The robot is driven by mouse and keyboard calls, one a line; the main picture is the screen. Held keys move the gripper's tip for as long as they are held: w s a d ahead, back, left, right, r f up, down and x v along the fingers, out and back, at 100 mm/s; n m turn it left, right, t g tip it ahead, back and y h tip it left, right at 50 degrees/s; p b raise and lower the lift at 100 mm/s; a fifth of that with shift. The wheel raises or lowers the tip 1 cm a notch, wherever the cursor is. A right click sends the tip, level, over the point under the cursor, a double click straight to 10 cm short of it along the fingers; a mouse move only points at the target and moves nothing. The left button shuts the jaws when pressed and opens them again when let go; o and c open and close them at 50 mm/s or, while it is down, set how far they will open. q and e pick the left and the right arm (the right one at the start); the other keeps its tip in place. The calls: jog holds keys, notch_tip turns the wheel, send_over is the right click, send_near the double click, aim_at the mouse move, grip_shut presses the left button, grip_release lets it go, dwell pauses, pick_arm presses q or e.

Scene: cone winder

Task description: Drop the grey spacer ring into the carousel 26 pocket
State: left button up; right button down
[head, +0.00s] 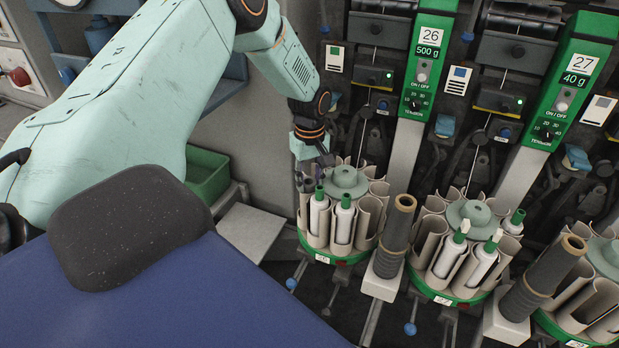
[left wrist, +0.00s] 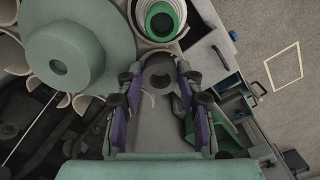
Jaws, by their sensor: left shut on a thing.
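My left gripper (head: 318,165) is shut on the grey spacer ring, which shows in the left wrist view (left wrist: 158,64) as a flat disc with a hole between the fingertips. In the head view the fingers hide the ring. The gripper points down over the back left edge of carousel 26 (head: 312,238), the leftmost carousel, below the green panel marked 26 (head: 428,60). The carousel has beige open-topped pockets around a grey-green round hub (left wrist: 98,35). The pocket under the ring is mostly hidden. My right gripper is not in view.
White bobbins with green tops (head: 343,220) stand in the front pockets of carousel 26. A dark post (head: 396,235) with a tan top stands to its right, then another carousel (head: 440,292). A green bin (head: 207,177) lies to the left. Winder parts rise behind.

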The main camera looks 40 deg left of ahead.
pick_arm(q)
jog(key=shift+r+p, duration=0.1)
jog(key=shift+p, duration=0.35)
dwell(0.8)
dwell(0.6)
jog(key=o, duration=0.9)
dwell(0.3)
notch_tip(320, 180, up, 8)
jog(key=p, duration=0.8)
jog(key=shift+r, duration=0.1)
dwell(0.6)
